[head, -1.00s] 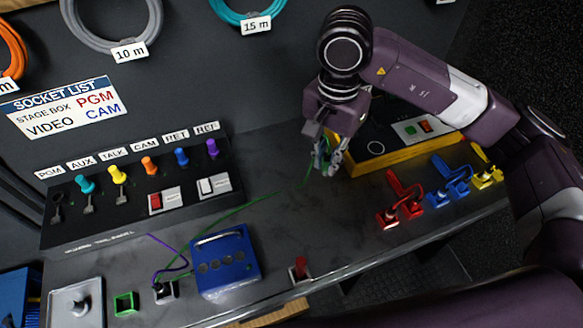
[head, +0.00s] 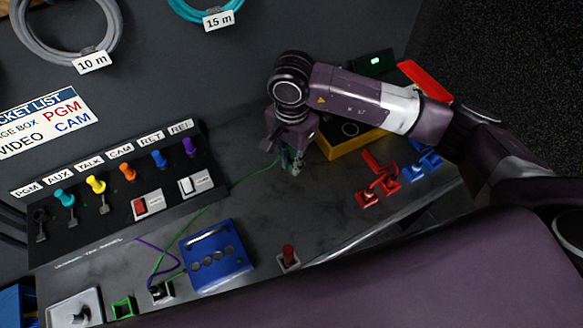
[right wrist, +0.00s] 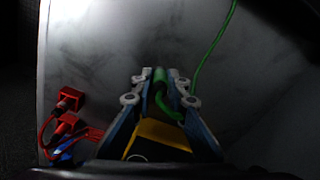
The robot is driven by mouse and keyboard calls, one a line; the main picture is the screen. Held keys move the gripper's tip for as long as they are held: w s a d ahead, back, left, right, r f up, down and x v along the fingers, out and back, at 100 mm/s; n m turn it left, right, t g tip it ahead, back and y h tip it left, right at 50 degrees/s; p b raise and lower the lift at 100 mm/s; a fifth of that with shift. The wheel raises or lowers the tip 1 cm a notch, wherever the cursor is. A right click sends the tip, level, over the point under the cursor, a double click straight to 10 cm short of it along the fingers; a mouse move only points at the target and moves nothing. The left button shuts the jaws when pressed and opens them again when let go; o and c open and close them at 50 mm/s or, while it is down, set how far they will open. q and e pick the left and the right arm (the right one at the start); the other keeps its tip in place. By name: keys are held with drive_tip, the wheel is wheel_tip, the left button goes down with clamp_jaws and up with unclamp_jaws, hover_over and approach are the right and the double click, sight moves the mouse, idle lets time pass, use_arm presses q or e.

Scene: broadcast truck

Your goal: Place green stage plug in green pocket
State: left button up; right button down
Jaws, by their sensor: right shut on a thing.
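The green stage plug (right wrist: 160,78) is held between the fingertips of my right gripper (right wrist: 156,82) in the right wrist view. In the head view my right gripper (head: 291,160) is above the grey bench, left of the yellow-edged box, and mostly hides the plug. A green cable (head: 228,190) runs from it across the bench to a black socket block (head: 160,291). The green pocket (head: 123,307) is a small square frame at the bench's lower left, well away from the gripper. My left gripper is not in view.
A blue box (head: 216,257) stands between the gripper and the green pocket. A socket panel (head: 110,208) lies behind it. A red switch (head: 288,257) is near the front edge. Red plugs (head: 378,185) and blue plugs (head: 420,166) lie to the right. A purple cable (head: 162,250) curves near the socket block.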

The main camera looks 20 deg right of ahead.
wheel_tip(320, 180, down, 4)
drive_tip(key=shift+r+p, duration=0.15)
drive_tip(key=shift+p, duration=0.3)
drive_tip(key=shift+f, duration=0.4)
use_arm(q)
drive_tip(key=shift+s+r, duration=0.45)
use_arm(e)
drive_tip(key=shift+f, duration=0.1)
drive_tip(key=shift+f, duration=0.15)
drive_tip(key=c, duration=1.9)
unclamp_jaws()
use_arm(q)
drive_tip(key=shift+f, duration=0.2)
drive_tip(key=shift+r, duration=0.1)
